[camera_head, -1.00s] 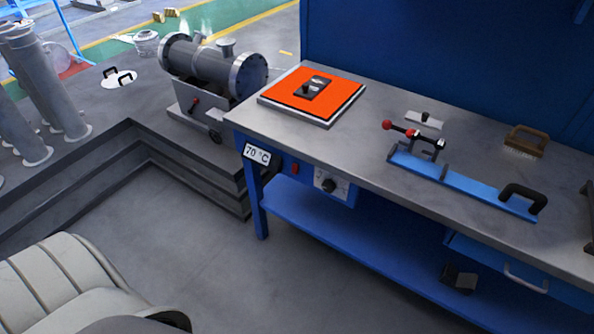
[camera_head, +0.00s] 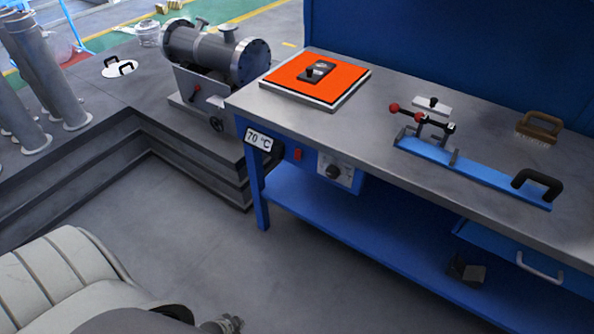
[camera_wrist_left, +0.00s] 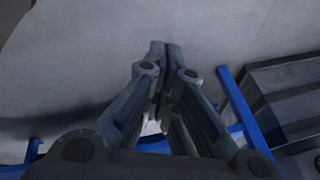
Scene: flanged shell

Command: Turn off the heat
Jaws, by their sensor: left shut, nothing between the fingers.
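An orange heated plate (camera_head: 290,74) lies on the left end of the workbench, with a small dark part bearing a knob (camera_head: 317,71) on top. A white sign on the bench front reads 70 °C (camera_head: 258,139). Below the bench edge, a blue control box carries a red switch (camera_head: 298,154) and a black dial (camera_head: 333,171) on a pale plate. Part of my left gripper (camera_head: 230,324) shows at the bottom edge of the head view, well below and left of the dial. In the left wrist view its fingers (camera_wrist_left: 164,50) are together and empty. My right gripper is out of view.
A blue clamp fixture (camera_head: 470,172) with a red-ball lever and a brush (camera_head: 539,127) are on the bench (camera_head: 375,125). A blue lower shelf (camera_head: 340,220) and a drawer are underneath. A flanged shell (camera_head: 215,52) stands on the dark platform at left. Floor before the bench is clear.

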